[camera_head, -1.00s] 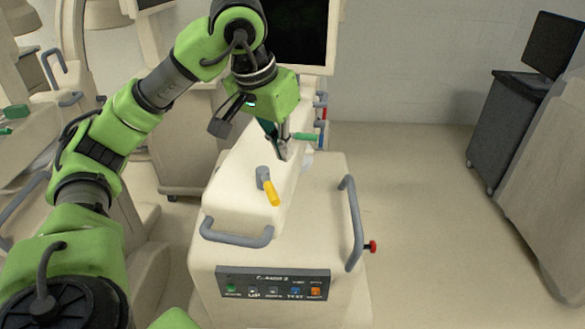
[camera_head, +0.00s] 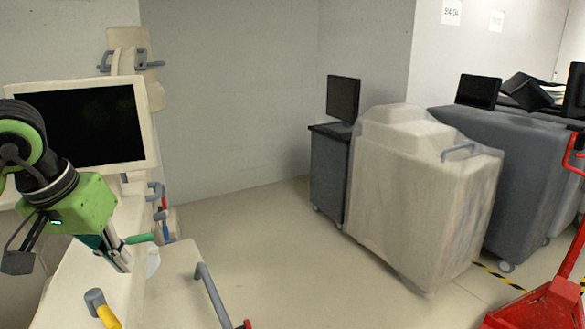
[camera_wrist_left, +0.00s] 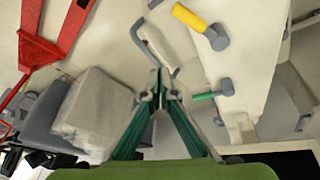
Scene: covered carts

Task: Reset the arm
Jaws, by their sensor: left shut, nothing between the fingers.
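My left arm comes in at the left edge of the head view. Its green left gripper (camera_head: 117,257) points down over the beige cart (camera_head: 172,279), close to a green-handled lever (camera_head: 139,238). The gripper is shut and empty. In the left wrist view its two dark green fingers (camera_wrist_left: 158,84) meet at the tips. A yellow-handled lever (camera_head: 104,310) stands on the cart nearer to me; it also shows in the wrist view (camera_wrist_left: 189,18). I cannot tell whether the fingers touch the cart. My right gripper is not in view.
A black monitor (camera_head: 84,124) rises from the cart. To the right stand a dark cabinet with a screen (camera_head: 328,170), a covered cart (camera_head: 420,190), a grey covered cart (camera_head: 520,165) and a red pallet jack (camera_head: 540,305). The floor between is clear.

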